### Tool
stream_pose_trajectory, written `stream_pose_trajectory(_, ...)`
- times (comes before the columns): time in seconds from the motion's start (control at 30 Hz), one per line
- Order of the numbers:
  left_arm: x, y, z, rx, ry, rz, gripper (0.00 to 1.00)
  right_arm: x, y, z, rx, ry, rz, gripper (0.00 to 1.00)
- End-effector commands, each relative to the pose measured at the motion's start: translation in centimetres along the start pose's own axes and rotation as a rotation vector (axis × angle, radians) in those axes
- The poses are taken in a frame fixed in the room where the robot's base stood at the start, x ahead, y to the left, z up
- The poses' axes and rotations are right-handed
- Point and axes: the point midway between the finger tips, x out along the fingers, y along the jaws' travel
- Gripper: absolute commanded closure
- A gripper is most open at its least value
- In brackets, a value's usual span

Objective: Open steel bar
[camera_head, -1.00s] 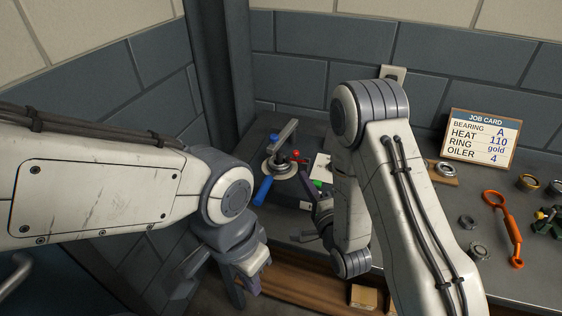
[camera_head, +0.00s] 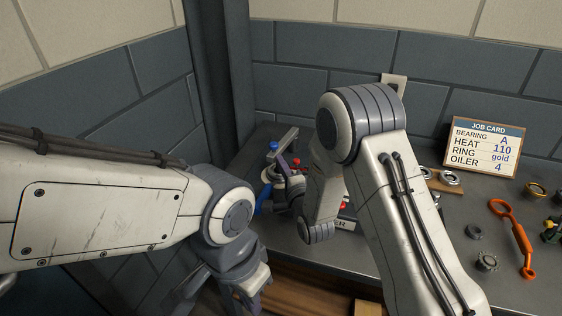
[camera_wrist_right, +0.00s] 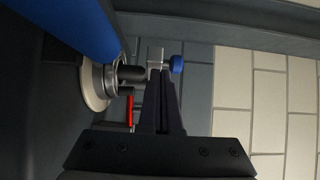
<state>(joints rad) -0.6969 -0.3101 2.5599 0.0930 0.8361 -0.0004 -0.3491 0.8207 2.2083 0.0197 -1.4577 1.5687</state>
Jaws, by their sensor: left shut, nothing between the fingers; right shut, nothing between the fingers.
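The grey steel bar (camera_head: 287,139) spans the top of a small fixture at the back of the bench, with a blue knob (camera_head: 273,145) near its left end. In the right wrist view the bar (camera_wrist_right: 155,54) and blue knob (camera_wrist_right: 176,65) lie just beyond my fingertips. My right gripper (camera_wrist_right: 160,72) is shut and empty, its tips close to the bar; I cannot tell whether they touch. In the head view my right wrist partly hides the fixture. My left gripper (camera_head: 243,300) is shut, low in front of the bench, away from the bar.
A blue cylinder (camera_wrist_right: 82,28) and a red lever (camera_wrist_right: 130,110) are close to my right gripper. Walls stand behind and left of the fixture.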

Motion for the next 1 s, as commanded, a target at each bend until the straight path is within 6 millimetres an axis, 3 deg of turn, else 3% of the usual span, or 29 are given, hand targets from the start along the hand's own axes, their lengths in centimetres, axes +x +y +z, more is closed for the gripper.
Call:
stream_pose_trajectory(0.37, 0.1, 0.0, 0.0, 0.000, 0.000, 0.000, 1.00, 0.2, 0.1, 0.2, 0.000, -0.001, -0.001, 1.00)
stream_pose_trajectory(0.6, 1.8, -0.1, 0.1, 0.000, 0.000, 0.000, 1.00, 1.5, 0.2, 2.2, 0.000, -0.002, -0.003, 1.00)
stream_pose_trajectory(1.0, 1.7, -0.1, 0.1, 0.000, 0.000, 0.000, 1.00, 1.4, 0.1, 2.1, 0.000, -0.002, 0.000, 1.00)
